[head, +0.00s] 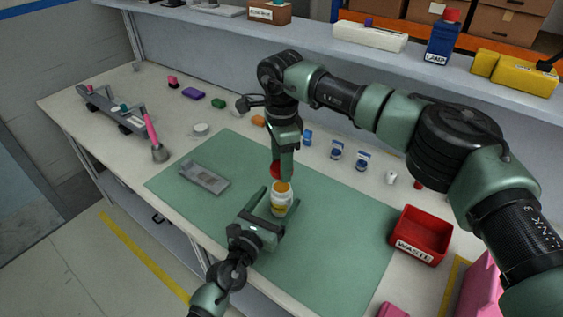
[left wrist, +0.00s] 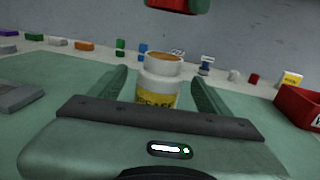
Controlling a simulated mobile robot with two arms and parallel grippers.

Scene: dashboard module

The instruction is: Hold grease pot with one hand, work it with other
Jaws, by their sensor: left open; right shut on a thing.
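The white grease pot (head: 281,204) with a yellow label stands upright on the green mat (head: 335,232). Its top is uncovered and shows orange-brown inside; the pot also shows in the left wrist view (left wrist: 158,88). My left gripper (head: 276,207) is open, with one finger on each side of the pot; I cannot tell whether they touch it. My right gripper (head: 281,173) points down above the pot, shut on a red lid-like piece (head: 275,169). That piece is partly hidden by the fingers and is apart from the pot; it shows at the top of the left wrist view (left wrist: 172,4).
A grey tray (head: 204,178) lies on the mat's left. A red WASTE bin (head: 420,235) stands right. Several small blue and coloured items line the back below a shelf (head: 330,58). The mat's front right is clear.

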